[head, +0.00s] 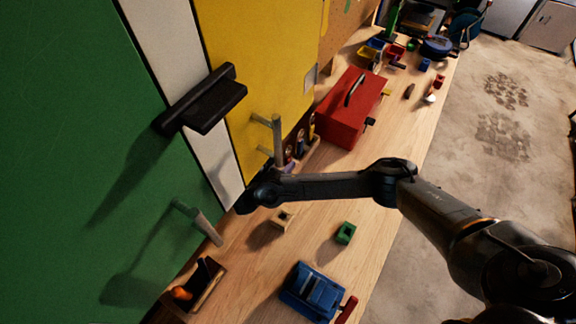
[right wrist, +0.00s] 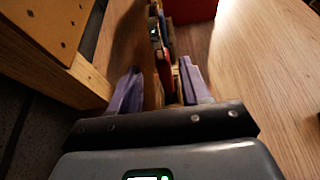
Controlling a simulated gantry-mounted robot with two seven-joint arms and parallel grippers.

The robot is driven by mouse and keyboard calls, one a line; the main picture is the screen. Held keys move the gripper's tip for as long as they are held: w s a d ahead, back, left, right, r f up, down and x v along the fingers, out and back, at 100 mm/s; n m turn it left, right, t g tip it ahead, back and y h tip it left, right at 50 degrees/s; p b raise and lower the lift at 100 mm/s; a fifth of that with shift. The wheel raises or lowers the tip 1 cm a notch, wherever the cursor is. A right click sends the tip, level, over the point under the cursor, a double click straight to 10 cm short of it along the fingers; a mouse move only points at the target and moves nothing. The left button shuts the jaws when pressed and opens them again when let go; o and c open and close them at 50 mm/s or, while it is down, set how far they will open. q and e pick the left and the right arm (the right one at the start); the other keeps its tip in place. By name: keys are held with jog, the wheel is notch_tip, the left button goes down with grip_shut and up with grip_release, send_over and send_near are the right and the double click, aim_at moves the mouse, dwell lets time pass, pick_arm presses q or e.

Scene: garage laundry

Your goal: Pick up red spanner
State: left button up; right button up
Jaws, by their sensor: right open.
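A thin red upright piece (right wrist: 163,68), which looks like the red spanner, stands among other tools in the right wrist view. It lies between the two purple-grey fingers of my right gripper (right wrist: 157,88), which is open, with a gap on both sides. In the head view my right gripper (head: 262,190) is low beside the cabinet front, near a row of small upright tools (head: 300,147) along the back of the bench. Its fingertips and the spanner are hard to make out there. My left gripper is not in view.
A red toolbox (head: 344,112) stands just beyond the tools. Green (head: 345,233) and beige (head: 283,218) blocks and a blue tool (head: 311,290) lie on the wooden bench (head: 262,285). Cabinet handles (head: 277,137) stick out near my right gripper. The bench's right side is mostly clear.

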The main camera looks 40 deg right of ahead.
aim_at(286, 163)
jog(key=shift+d+f+b, duration=0.3)
jog(key=shift+f+b, duration=0.1)
jog(key=x, duration=0.3)
jog(key=shift+s+d+r, duration=0.15)
jog(key=shift+s+r, duration=0.05)
jog(key=shift+s, duration=0.05)
jog(key=shift+w+d+f, duration=0.2)
jog(key=shift+d, duration=0.3)
grip_shut()
